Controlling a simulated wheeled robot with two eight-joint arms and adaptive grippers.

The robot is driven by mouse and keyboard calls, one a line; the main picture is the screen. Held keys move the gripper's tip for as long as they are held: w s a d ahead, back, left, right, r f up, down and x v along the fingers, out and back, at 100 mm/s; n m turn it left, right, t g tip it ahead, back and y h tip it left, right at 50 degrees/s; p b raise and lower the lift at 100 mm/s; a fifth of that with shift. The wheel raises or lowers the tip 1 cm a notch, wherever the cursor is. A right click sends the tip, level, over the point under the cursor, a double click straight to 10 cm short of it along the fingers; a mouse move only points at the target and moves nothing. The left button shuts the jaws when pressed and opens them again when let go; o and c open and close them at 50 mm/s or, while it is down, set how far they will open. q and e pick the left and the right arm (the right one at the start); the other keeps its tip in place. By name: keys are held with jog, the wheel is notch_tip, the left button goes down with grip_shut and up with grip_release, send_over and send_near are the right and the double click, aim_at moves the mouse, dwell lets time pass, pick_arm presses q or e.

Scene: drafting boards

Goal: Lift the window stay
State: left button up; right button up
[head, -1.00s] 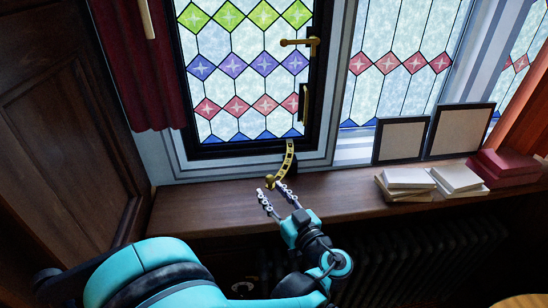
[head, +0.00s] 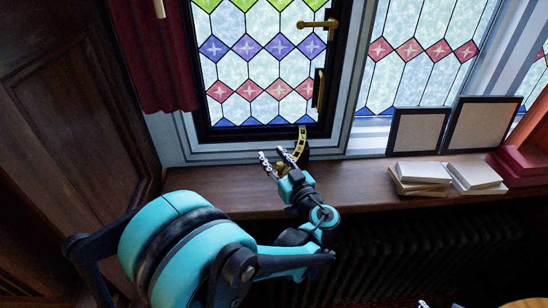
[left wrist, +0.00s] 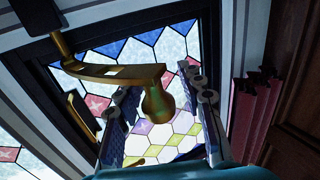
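The window stay is a brass, curved bar with slots (head: 302,140), at the bottom right of the stained-glass window, ending in a knob over the sill. In the left wrist view the stay (left wrist: 112,73) crosses at upper left, and its rounded knob (left wrist: 157,103) appears between my fingers. My left gripper (head: 272,154) is open, its fingertips reaching up past the knob end; it also shows in the left wrist view (left wrist: 160,90). I cannot tell whether a finger touches the knob. What seem to be my right gripper's fingertips (head: 424,303) barely show at the bottom edge.
Two picture frames (head: 417,133) lean at the window on the right of the sill, with stacked books (head: 422,178) before them. A red curtain (head: 155,65) hangs at left. A dark radiator (head: 430,245) stands below. The sill (head: 355,183) is bare between stay and books.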

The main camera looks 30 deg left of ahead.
pick_arm(q)
grip_shut()
notch_tip(320, 180, up, 8)
jog(key=w+a+m+g+h+p, duration=0.1)
jog(key=w+g+h+p, duration=0.1)
jog(key=p, duration=0.8)
jog(key=shift+w+a+m+g+h+p, duration=0.3)
jog(key=shift+a+g+h, duration=0.1)
jog(key=shift+h, duration=0.3)
jog(key=shift+f, duration=0.15)
